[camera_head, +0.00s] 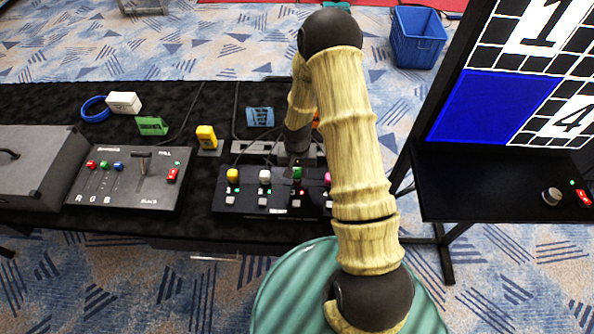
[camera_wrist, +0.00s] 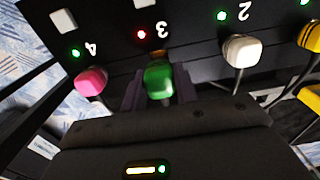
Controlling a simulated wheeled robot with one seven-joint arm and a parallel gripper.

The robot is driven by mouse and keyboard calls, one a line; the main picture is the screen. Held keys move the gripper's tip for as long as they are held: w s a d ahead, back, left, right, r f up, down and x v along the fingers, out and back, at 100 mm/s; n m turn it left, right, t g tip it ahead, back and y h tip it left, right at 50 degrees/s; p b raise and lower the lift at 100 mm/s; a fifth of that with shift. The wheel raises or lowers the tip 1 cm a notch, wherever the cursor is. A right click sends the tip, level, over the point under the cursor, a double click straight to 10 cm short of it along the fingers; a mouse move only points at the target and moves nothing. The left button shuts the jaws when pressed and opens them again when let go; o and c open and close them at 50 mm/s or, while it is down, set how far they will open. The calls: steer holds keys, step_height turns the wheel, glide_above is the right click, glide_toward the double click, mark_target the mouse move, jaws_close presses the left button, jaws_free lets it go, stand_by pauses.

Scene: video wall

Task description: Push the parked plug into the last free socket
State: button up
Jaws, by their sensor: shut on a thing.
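The green plug (camera_wrist: 158,78) is between the fingers of my gripper (camera_wrist: 160,92) in the wrist view. It is at position 3 of the black socket panel (camera_head: 248,187), where the light (camera_wrist: 141,34) is red. I cannot tell how deep it sits. In the head view the green plug (camera_head: 297,172) shows just below my gripper (camera_head: 297,158). The pink plug (camera_wrist: 91,80) is at position 4 and the white plug (camera_wrist: 241,50) at position 2, both with green lights. The yellow plug (camera_head: 232,175) is at the panel's left end.
A grey slider console (camera_head: 130,190) stands left of the panel on the black table (camera_head: 200,225). A screen (camera_head: 500,100) stands at right.

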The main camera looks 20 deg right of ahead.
steer(key=shift+w, duration=0.15)
stand_by(0.3)
steer(key=shift+f, duration=0.1)
steer(key=shift+a, duration=0.15)
steer(key=shift+d+f+b, duration=0.3)
steer(key=shift+b, duration=0.05)
steer(key=shift+s, duration=0.2)
steer(key=shift+a+f+b, duration=0.15)
steer(key=shift+f+b, duration=0.15)
steer(key=shift+f, duration=0.1)
steer(key=shift+f+b, duration=0.5)
steer(key=shift+f, duration=0.15)
steer(key=o, duration=1.6)
steer(key=shift+w, duration=0.1)
